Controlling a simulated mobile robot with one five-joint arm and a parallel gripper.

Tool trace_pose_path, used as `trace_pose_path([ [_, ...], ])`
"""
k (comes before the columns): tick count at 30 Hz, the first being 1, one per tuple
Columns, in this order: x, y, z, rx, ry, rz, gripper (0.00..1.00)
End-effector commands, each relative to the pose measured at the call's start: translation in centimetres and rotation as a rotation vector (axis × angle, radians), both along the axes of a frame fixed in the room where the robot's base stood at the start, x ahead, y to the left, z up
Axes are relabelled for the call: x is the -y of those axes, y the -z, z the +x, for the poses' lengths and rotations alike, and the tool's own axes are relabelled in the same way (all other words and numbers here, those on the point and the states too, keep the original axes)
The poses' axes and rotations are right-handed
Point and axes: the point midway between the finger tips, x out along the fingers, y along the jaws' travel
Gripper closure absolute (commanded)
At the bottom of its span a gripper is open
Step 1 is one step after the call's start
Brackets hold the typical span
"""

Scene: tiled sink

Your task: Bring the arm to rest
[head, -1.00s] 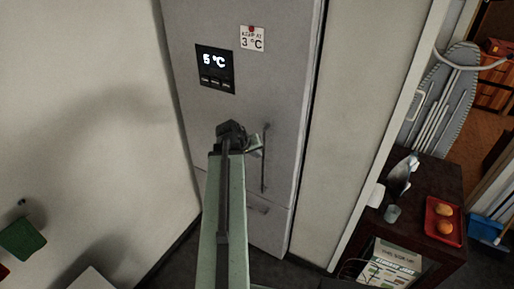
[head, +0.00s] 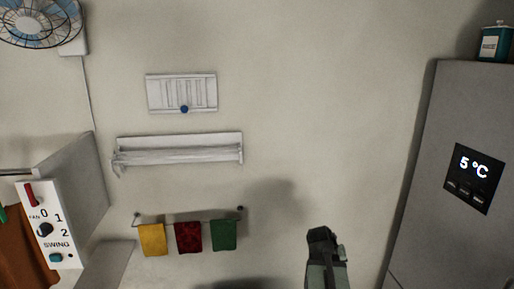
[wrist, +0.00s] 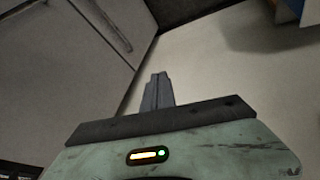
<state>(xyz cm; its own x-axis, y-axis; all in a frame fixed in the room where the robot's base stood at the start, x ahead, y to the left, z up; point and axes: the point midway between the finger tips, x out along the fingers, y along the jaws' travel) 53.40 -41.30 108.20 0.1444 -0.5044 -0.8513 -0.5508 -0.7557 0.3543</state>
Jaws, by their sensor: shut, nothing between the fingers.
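My gripper (wrist: 158,85) shows in the wrist view with its two grey fingers together and nothing between them. It points toward a pale wall, with grey fridge doors to the left. In the head view the end of my arm rises from the bottom edge, right of centre, in front of the bare wall. The fingers are hard to make out there, and the rest of the arm is cut off by the frame.
The grey fridge (head: 446,130), its display reading 5 °C, stands at the right. Towels (head: 188,237) hang on a rail left of my arm, below a white shelf (head: 180,150). A switch box (head: 48,225) and fan (head: 38,18) are far left. Bare wall surrounds my arm.

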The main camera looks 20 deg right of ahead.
Motion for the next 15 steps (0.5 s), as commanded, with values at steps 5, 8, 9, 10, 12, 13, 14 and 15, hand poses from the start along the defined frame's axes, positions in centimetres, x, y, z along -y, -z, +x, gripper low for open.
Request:
trace_pose_path([
  [5,-14.1,4.5,7.0,-0.023,-0.217,0.09,1.0],
  [8,-22.5,6.5,8.9,-0.053,-0.332,0.155,1.0],
  [9,-25.9,7.3,9.3,-0.07,-0.377,0.181,1.0],
  [10,-28.3,7.9,9.4,-0.082,-0.409,0.203,1.0],
  [12,-33.5,9.0,9.1,-0.117,-0.475,0.253,1.0],
  [13,-35.4,9.4,8.8,-0.134,-0.498,0.276,1.0],
  [14,-37.0,9.7,8.4,-0.152,-0.518,0.299,1.0],
  [15,-38.9,10.1,7.7,-0.177,-0.538,0.331,1.0],
])
